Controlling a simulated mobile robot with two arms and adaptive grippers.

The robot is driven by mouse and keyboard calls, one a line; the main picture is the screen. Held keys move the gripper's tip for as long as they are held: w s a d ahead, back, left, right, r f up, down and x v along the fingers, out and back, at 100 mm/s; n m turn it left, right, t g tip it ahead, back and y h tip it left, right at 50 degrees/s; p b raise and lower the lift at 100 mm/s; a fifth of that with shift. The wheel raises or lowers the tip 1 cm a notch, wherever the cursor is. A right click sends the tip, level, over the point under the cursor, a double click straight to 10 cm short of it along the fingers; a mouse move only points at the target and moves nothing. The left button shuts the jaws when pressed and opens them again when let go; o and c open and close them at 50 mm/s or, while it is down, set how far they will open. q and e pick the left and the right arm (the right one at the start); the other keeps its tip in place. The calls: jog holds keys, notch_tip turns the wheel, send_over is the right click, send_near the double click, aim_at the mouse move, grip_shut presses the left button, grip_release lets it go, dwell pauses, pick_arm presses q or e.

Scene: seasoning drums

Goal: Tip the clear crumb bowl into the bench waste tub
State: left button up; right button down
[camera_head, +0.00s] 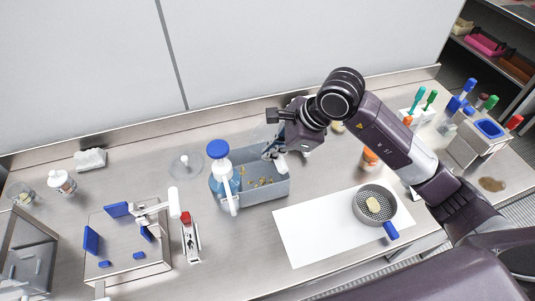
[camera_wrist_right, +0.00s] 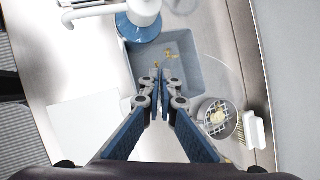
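The clear bowl (camera_head: 265,134) is faint and see-through, tilted on its side over the grey waste tub (camera_head: 268,193). My right gripper (camera_head: 279,143) holds it from the right, above the tub's back part. In the wrist view the fingertips (camera_wrist_right: 160,88) are close together, and the bowl's curved clear edge (camera_wrist_right: 240,92) shows to their right. Yellow-brown crumbs (camera_head: 262,182) lie in the tub. They also show on its floor in the wrist view (camera_wrist_right: 168,54). Whether crumbs still cling inside the bowl cannot be told. My left gripper is not in view.
A clear disc (camera_head: 185,166) lies farther left. A white sheet (camera_head: 312,232) with a round sieve (camera_head: 366,207) lies to the right. Blue-fitted equipment (camera_head: 125,245) and a red-tipped tool (camera_head: 190,240) occupy the left.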

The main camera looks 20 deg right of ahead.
jog(key=y+b, duration=0.1)
jog(key=d+y+b, duration=0.1)
jog(key=y, duration=0.1)
jog(key=shift+f+m+b, duration=0.15)
jog(key=shift+m+b, duration=0.15)
jog(key=shift+b, duration=0.05)
jog(key=r+y+b, duration=0.1)
jog(key=y+b, duration=0.1)
jog(key=b, duration=0.1)
jog(key=d+r+y+b, duration=0.1)
jog(key=b, duration=0.2)
jog(key=shift+m+y, duration=0.4)
jog(key=shift+r+t+y+b, duration=0.3)
jog(key=shift+r+b, duration=0.05)
jog(key=shift+b, duration=0.1)
jog(key=shift+r, duration=0.25)
